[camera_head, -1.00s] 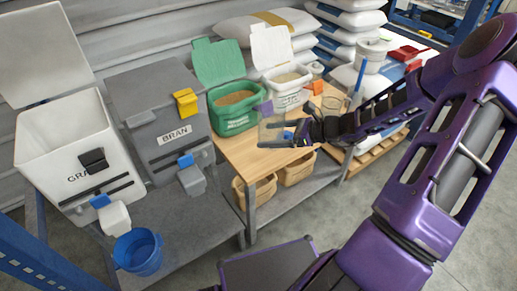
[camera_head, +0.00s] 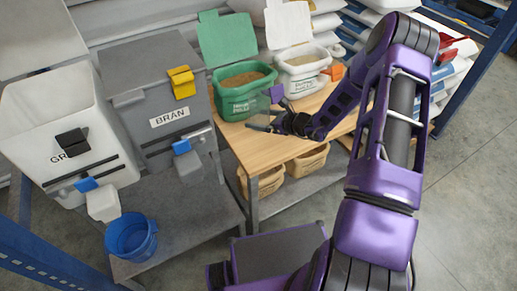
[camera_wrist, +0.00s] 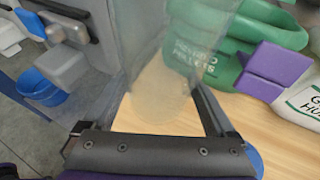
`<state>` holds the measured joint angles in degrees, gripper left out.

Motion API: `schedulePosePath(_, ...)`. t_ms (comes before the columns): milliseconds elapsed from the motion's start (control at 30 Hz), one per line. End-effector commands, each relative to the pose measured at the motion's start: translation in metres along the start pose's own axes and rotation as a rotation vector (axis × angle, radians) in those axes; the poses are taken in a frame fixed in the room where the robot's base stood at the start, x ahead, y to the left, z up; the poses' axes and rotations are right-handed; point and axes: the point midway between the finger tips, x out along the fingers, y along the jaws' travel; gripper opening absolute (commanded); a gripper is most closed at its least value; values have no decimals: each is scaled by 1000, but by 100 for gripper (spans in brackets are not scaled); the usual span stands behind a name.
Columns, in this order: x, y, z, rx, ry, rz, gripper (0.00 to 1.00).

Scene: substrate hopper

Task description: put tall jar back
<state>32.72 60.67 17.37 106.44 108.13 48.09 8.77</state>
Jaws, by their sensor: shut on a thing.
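A clear, see-through tall jar (camera_wrist: 165,85) stands between the two fingers of my gripper (camera_wrist: 160,108) in the wrist view. It looks pale beige toward its lower end, but I cannot tell if that is its contents or the wood behind. In the head view my gripper (camera_head: 262,122) is over the left part of the wooden bench top (camera_head: 270,150), in front of the green bin (camera_head: 246,102). The jar is faint there. I cannot tell whether its base touches the bench.
The green bin holds brown material, with a purple block (camera_wrist: 275,70) at its side. A white bin (camera_head: 300,72) stands to its right. The bran hopper (camera_head: 160,100), white hopper (camera_head: 50,125) and blue bucket (camera_head: 131,237) are left. Bare bench lies in front of the gripper.

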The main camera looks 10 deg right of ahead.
Motion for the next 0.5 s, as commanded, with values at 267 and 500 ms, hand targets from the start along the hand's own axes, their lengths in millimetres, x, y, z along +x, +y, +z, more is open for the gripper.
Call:
schedulePosePath(267, 25, -1, -44, 8, -1, -12, 13)
schedulePosePath(500, 34, -1, -66, 6, -1, -11, 13)
